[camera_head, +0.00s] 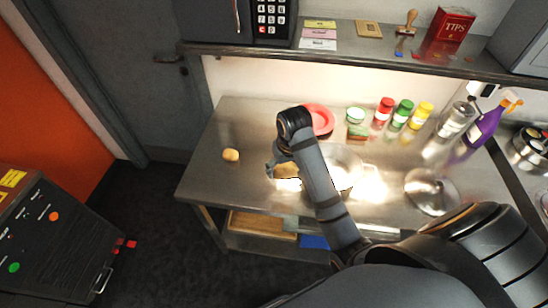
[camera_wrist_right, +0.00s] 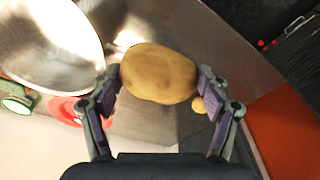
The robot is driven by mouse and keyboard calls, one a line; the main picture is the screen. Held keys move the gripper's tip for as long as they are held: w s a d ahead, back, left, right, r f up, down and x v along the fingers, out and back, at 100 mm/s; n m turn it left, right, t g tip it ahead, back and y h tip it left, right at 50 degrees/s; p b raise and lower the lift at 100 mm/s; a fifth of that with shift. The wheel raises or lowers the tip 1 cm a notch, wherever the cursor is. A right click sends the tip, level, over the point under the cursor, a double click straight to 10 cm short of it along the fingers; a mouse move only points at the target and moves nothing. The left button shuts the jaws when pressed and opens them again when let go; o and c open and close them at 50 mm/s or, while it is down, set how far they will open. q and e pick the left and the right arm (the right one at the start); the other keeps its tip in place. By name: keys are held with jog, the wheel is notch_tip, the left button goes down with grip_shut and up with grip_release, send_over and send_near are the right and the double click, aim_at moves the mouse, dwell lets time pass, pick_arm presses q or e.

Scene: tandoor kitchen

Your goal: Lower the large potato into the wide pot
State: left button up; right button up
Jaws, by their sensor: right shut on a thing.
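The large potato (camera_wrist_right: 158,73) is brown and oval. In the right wrist view my right gripper (camera_wrist_right: 160,88) is shut on it, with one finger at each end. In the head view the right gripper (camera_head: 275,163) is above the steel table, left of the wide pot, and the potato (camera_head: 285,172) shows partly below it. The wide pot (camera_head: 347,162) is shiny metal and partly hidden behind my right forearm. It also shows in the wrist view (camera_wrist_right: 45,45), beside the potato, which is outside its rim. My left gripper is not in view.
A small potato (camera_head: 231,155) lies at the table's left. A metal lid (camera_head: 430,190) lies to the right. Red plates (camera_head: 320,120), a red jar (camera_head: 384,111), a green jar (camera_head: 402,113) and a purple spray bottle (camera_head: 484,124) stand along the back, below a shelf (camera_head: 340,62).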

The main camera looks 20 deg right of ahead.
jog(key=shift+s+d+r+p, duration=0.2)
jog(key=shift+d+r+p, duration=0.65)
jog(key=shift+p, duration=0.6)
jog(key=shift+s+d+r+p, duration=0.15)
jog(key=shift+d+r+p, duration=0.65)
jog(key=shift+p, duration=0.65)
jog(key=s+d+r, duration=0.1)
jog(key=s+d, duration=0.1)
jog(key=d, duration=0.9)
send_over(337, 179)
jog(key=f, duration=0.2)
jog(key=shift+s+f+b, duration=0.35)
jog(key=shift+f+b, duration=3.15)
jog(key=shift+f, duration=1.35)
jog(key=shift+f+b, duration=1.95)
jog(key=shift+f, duration=0.5)
